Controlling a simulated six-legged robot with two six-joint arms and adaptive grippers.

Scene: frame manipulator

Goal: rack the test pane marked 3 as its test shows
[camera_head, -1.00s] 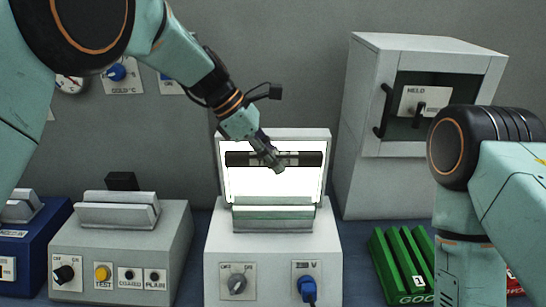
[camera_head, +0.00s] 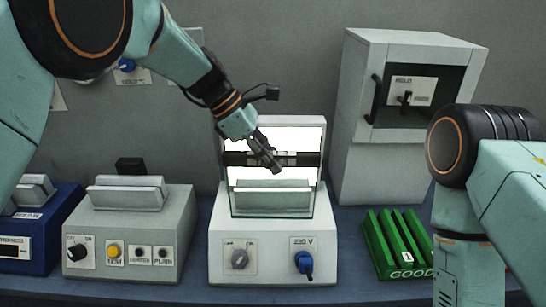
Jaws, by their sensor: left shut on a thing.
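My left gripper (camera_head: 268,165) is shut on the dark bar of a clear pane (camera_head: 237,207) and holds it upright in front of the lit white screen of a light box (camera_head: 230,258). The pane's lower edge shows over the light box's front. I cannot tell if it touches the box, and I read no mark on it. A green rack (camera_head: 375,245) lettered GOOD stands to the right. My right arm comes in from the right, but its gripper is out of the picture.
A grey test box (camera_head: 120,229) with a knob and yellow button stands left of the light box, and a blue box (camera_head: 60,230) further left. A grey cabinet (camera_head: 390,160) stands behind the green rack, its dark front bearing a HOLD label. My right arm covers the table's right side.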

